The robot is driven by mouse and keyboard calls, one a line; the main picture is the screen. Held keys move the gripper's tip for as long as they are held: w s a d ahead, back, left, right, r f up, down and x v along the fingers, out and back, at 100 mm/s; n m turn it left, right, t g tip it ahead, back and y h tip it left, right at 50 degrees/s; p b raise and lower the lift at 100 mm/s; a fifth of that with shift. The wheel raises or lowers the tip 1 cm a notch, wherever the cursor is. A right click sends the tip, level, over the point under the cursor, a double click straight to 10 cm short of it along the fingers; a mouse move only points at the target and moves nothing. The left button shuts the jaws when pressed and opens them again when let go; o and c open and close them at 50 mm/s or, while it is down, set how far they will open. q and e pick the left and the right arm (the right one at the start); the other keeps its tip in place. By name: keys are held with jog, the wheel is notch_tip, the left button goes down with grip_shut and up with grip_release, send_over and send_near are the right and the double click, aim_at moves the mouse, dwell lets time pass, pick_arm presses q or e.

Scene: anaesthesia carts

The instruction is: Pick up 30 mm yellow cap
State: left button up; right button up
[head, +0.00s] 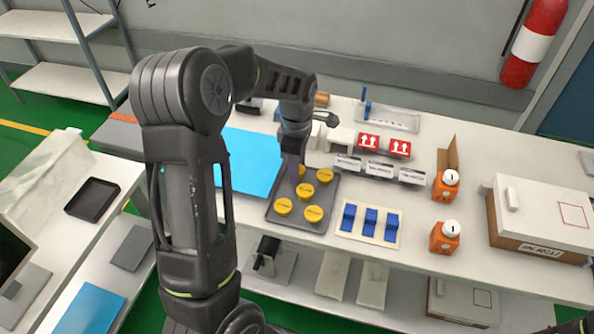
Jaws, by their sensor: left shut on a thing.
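Several round yellow caps sit on a dark grey tray (336,196) on the white bench. They include a front-left cap (283,207), a front cap (313,214), a middle cap (305,191) and a right cap (325,175). My left gripper (293,178) points down over the back-left part of the tray. It is shut on a yellow cap (302,171), which is mostly hidden by the gripper. Whether this cap is clear of the tray is hard to tell. The cap sizes cannot be read.
A blue mat (245,160) lies left of the tray. A board with blue blocks (371,220) is to its right.

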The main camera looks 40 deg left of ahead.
pick_arm(q)
jog(key=shift+c, duration=1.2)
jog(key=shift+r, duration=0.1)
notch_tip(320, 180, up, 10)
jog(key=shift+b, duration=0.3)
